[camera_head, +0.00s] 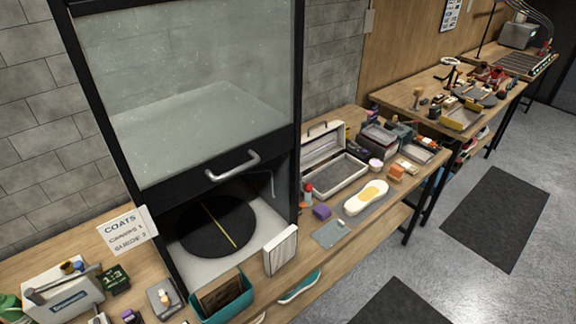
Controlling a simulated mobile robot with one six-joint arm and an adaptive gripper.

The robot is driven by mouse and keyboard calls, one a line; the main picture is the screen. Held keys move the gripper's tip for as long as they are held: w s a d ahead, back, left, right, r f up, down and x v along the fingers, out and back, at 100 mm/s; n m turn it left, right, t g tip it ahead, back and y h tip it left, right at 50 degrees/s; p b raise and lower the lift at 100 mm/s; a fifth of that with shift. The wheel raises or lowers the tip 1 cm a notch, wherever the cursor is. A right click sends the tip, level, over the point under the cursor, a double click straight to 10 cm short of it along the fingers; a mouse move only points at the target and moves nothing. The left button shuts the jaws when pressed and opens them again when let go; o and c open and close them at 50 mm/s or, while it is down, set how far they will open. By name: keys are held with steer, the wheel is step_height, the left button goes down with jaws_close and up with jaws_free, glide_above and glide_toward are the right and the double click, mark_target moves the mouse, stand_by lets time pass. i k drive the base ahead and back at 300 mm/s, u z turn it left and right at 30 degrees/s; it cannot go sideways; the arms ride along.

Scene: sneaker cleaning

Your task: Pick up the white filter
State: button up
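A white panel with ridges and a dark edge, which looks like the white filter (281,251), stands upright at the front right corner of the spray cabinet (196,171). It stands near the bench's front edge. I cannot tell whether it leans on the cabinet or stands free. My gripper is not in view.
The cabinet's glass sash is raised, with a handle (233,165) and a black turntable (216,228) below. A teal bin (207,311) stands left of the filter. A sneaker (366,197), purple block (322,212) and open case (335,178) lie right. The floor at right has free room.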

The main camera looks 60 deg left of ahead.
mark_target(278, 252)
steer(key=i, duration=2.05)
steer(key=u, duration=0.55)
steer(key=k, duration=0.15)
steer(key=u, duration=2.55)
